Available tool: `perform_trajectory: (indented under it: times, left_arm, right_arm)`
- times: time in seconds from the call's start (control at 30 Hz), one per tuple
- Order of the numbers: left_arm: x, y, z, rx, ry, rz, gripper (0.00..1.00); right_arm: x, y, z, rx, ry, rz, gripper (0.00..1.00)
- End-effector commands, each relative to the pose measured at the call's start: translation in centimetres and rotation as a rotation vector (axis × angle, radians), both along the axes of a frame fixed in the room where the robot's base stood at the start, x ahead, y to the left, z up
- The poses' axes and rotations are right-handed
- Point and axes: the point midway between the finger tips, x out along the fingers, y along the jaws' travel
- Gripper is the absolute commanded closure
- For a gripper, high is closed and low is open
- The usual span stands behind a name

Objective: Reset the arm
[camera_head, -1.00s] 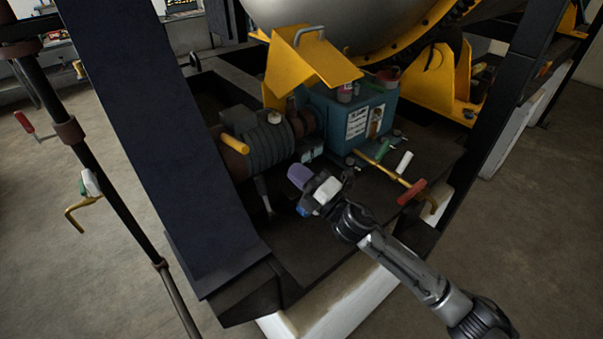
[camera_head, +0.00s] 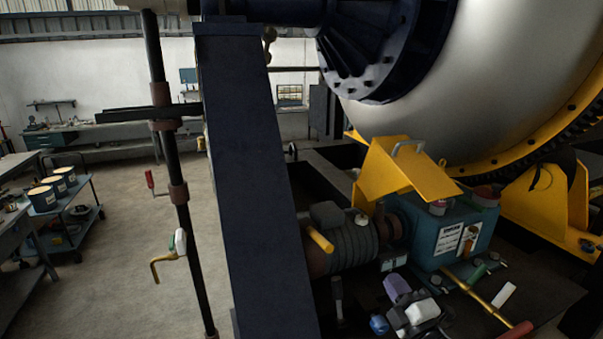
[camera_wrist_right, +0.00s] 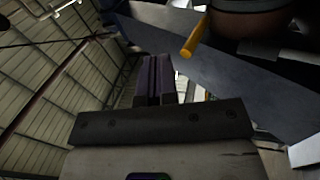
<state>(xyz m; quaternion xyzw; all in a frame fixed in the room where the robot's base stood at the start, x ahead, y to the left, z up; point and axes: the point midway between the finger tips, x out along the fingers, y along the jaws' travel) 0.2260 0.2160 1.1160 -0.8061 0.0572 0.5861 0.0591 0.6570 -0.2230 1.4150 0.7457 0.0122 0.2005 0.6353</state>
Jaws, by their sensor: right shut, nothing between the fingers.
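My right gripper (camera_head: 397,288) shows at the bottom right of the head view, with purple fingers and a white and dark wrist body behind them. It is in front of the grey ribbed motor (camera_head: 350,248) and the teal gearbox (camera_head: 455,237), over the dark base. The fingers are shut and hold nothing. In the right wrist view the closed purple fingers (camera_wrist_right: 153,80) point up the picture, with a blue beam behind them. Most of my right arm is below the frame. My left gripper is not in view.
A broad dark blue post (camera_head: 255,170) stands left of the motor. A yellow guard (camera_head: 405,170) and a large silver drum (camera_head: 470,80) are above. A yellow bar with a red grip (camera_head: 517,331) lies right of the gripper.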

Motion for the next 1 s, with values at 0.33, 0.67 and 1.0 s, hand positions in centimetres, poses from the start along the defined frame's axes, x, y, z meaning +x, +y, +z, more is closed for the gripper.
perform_trajectory:
  times: [0.33, 0.67, 1.0]
  left_arm:
    - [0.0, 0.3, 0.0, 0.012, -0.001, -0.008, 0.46]
    - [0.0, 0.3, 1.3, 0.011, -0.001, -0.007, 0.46]
    - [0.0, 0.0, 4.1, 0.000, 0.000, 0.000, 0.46]
  right_arm:
    - [-2.4, -4.9, 0.9, 0.446, 0.295, -0.356, 1.00]
    - [-11.1, -3.4, -2.9, 0.800, 0.665, -0.486, 1.00]
    - [-24.0, -0.6, -11.5, 1.008, 1.064, -0.531, 1.00]
